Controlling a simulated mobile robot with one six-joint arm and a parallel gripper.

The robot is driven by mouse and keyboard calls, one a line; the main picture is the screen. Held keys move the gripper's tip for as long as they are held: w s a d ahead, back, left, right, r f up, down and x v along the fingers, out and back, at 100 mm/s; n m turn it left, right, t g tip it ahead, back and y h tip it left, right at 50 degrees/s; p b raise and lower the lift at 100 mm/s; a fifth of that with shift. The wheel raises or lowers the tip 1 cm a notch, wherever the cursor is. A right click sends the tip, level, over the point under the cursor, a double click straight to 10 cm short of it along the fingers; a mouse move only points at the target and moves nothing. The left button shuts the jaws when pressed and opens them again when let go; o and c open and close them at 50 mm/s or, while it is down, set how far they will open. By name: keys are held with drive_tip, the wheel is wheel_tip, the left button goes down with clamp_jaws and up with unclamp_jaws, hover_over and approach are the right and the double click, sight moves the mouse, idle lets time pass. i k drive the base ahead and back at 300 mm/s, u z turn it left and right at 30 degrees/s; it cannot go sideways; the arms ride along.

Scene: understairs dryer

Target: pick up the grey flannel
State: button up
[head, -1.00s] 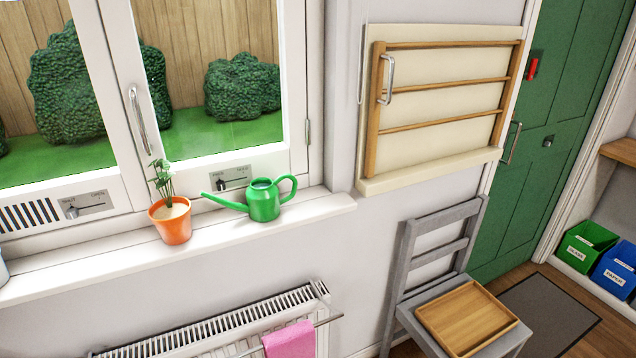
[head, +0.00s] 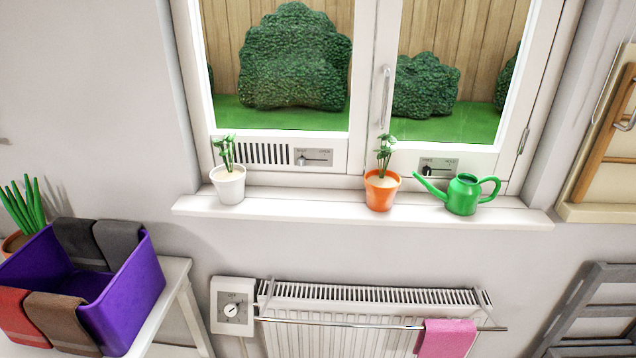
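A purple box (head: 135,300) stands on a white table at the lower left, with several cloths draped over its rim. Two dark cloths hang at its far side: a darker, near-black cloth (head: 78,240) on the left and a slightly lighter grey flannel (head: 118,240) at the far right corner. A red cloth (head: 18,315) and a brown cloth (head: 62,322) hang over the near side. The box's floor is only partly visible. My gripper is not in view.
A potted plant (head: 22,215) stands behind the box. The sill (head: 310,212) holds a white pot (head: 229,185), an orange pot (head: 382,190) and a green watering can (head: 463,195). A pink cloth (head: 446,338) hangs on the radiator rail.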

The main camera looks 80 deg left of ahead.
sight(117, 240)
drive_tip(key=u, duration=1.25)
drive_tip(key=k, duration=0.1)
drive_tip(key=u, duration=2.85)
drive_tip(key=k, duration=0.65)
drive_tip(key=z, duration=0.3)
drive_tip(key=i, duration=1.2)
drive_tip(key=z, duration=0.1)
